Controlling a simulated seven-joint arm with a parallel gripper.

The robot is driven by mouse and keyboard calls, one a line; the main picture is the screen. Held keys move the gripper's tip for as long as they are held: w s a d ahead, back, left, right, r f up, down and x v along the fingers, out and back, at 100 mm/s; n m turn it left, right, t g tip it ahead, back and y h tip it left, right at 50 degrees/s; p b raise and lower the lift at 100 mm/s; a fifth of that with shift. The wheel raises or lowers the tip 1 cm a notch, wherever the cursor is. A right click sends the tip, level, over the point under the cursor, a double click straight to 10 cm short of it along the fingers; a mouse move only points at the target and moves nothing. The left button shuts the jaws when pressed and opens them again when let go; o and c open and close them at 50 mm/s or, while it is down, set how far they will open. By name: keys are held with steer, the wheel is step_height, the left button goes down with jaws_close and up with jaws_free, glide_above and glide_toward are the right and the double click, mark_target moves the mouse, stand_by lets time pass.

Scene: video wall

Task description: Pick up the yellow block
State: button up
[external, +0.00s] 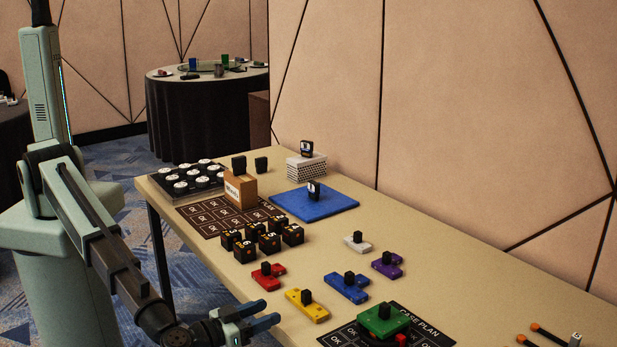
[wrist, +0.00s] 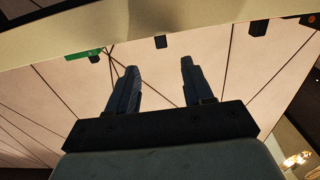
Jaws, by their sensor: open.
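The yellow block (external: 307,306) lies on the table in the external view, a flat piece with a black knob on top. It sits near the table's front edge, between a red block and a blue block. My gripper (external: 272,322) is at the table's front edge, left of and below the yellow block in the picture. Its two blue fingers are apart and empty. In the wrist view my gripper (wrist: 158,80) shows two spread fingers with nothing between them. I cannot make out the yellow block in the wrist view.
Near the yellow block are a red block (external: 268,277), a blue block (external: 346,287), a purple block (external: 386,265) and a white block (external: 357,242). A green block (external: 384,320) stands on a black sheet. Several black numbered cubes (external: 270,243) stand further left. A blue mat (external: 335,204) lies behind.

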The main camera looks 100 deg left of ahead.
mark_target(303, 295)
steer(key=x, duration=0.6)
steer(key=shift+w+a, duration=0.15)
steer(key=shift+w, duration=0.05)
steer(key=shift+x, duration=2.85)
steer(key=shift+r, duration=0.2)
steer(key=shift+a, duration=0.1)
steer(key=shift+c, duration=0.5)
jaws_close()
